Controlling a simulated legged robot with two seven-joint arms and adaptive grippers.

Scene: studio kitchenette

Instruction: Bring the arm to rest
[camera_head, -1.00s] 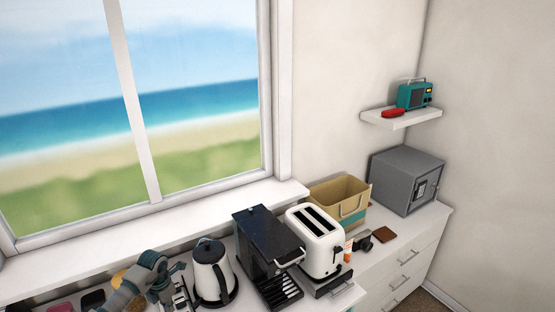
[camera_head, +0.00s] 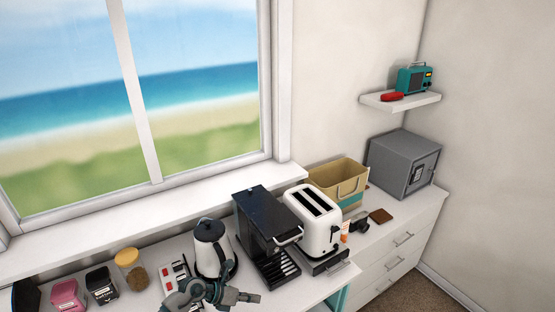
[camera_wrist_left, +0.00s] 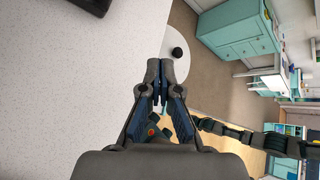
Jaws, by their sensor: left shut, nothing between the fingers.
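My left gripper (camera_head: 243,296) is in the lower middle of the head view, in front of the kettle (camera_head: 210,247) and over the counter (camera_head: 275,299). It points right and holds nothing. In the left wrist view my left gripper (camera_wrist_left: 158,83) has its fingers together, and the pale counter lies on the left of that picture. The arm hides part of the kettle's base and of the power strip (camera_head: 174,278). My right gripper cannot be made out in the head view.
A black coffee machine (camera_head: 262,225) and white toaster (camera_head: 316,222) stand right of the kettle. A jar (camera_head: 131,269) and pink (camera_head: 68,295) and black (camera_head: 102,284) containers stand left. The wrist view shows floor (camera_wrist_left: 205,70) and a round white table (camera_wrist_left: 178,68).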

